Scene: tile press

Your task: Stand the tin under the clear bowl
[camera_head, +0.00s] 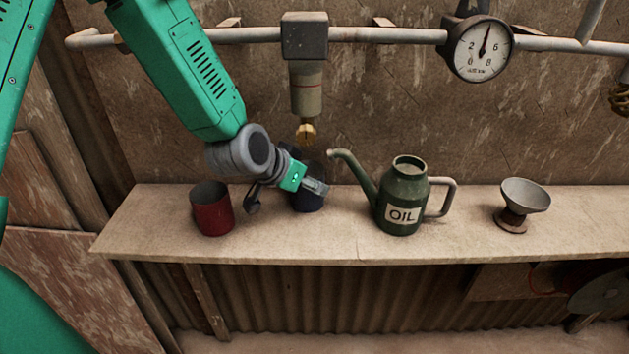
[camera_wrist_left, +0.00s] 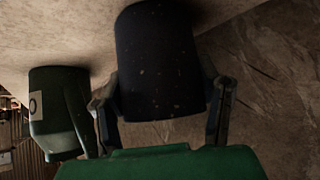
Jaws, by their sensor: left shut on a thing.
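The dark blue tin (camera_head: 309,203) is at the shelf below the clear bowl (camera_head: 307,92), partly hidden by my left gripper (camera_head: 290,192). The bowl hangs under a grey pipe block and has a brass drain (camera_head: 306,133) at its bottom, just above the tin. In the left wrist view the tin (camera_wrist_left: 158,62) sits between the two fingers of my left gripper (camera_wrist_left: 162,108), which is shut on it. The tin looks upright; whether its base touches the shelf is unclear. My right gripper is not in view.
A red tin (camera_head: 212,209) stands left on the shelf (camera_head: 350,248). A green oil can (camera_head: 402,198) stands right of the blue tin, its spout leaning towards it; it also shows in the wrist view (camera_wrist_left: 55,110). A funnel-like cup (camera_head: 522,200) stands farther right. A pressure gauge (camera_head: 482,48) hangs above.

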